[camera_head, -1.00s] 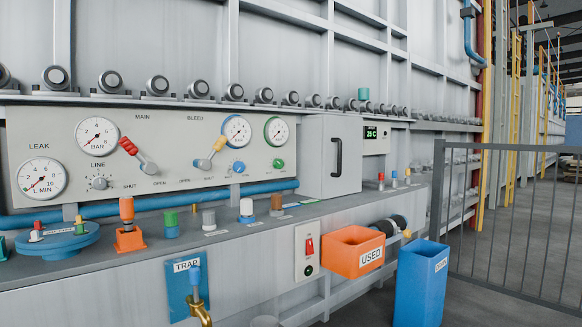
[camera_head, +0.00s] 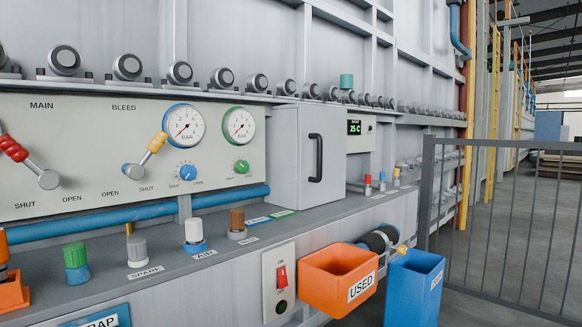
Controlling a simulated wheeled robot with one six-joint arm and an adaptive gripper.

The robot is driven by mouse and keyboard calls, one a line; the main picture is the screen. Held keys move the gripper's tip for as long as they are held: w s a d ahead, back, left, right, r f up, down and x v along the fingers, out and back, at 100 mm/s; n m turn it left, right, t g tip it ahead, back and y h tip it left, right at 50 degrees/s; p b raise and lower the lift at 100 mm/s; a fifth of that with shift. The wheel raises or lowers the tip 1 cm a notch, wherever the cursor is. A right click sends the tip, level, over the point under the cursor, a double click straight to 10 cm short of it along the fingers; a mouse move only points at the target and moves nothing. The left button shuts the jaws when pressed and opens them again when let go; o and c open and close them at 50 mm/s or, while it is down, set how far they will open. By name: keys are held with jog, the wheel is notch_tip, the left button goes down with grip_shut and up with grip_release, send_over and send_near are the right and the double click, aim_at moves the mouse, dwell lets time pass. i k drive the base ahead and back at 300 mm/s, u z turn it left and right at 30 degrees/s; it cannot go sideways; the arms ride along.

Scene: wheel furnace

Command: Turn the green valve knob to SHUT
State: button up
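The green valve knob (camera_head: 241,166) is a small round knob on the light grey panel (camera_head: 70,190), below the green-rimmed gauge (camera_head: 239,125). A pale pointer mark shows on its face, but the lettering around it is too small to read. A blue knob (camera_head: 188,172) sits just to its left, below the blue-rimmed gauge (camera_head: 185,124), with small lettering beside it. My gripper is not in view, and nothing covers the green knob.
A shelf (camera_head: 215,252) below the panel bears several capped fittings, including a green-capped one (camera_head: 76,262). A grey cabinet (camera_head: 298,155) stands right of the panel. An orange USED bin (camera_head: 335,275), a blue bin (camera_head: 414,285) and a grey railing (camera_head: 500,220) are at the right.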

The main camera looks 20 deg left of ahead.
aim_at(240, 166)
jog(key=i, duration=0.65)
jog(key=u, duration=1)
jog(key=i, duration=0.55)
jog(key=u, duration=0.6)
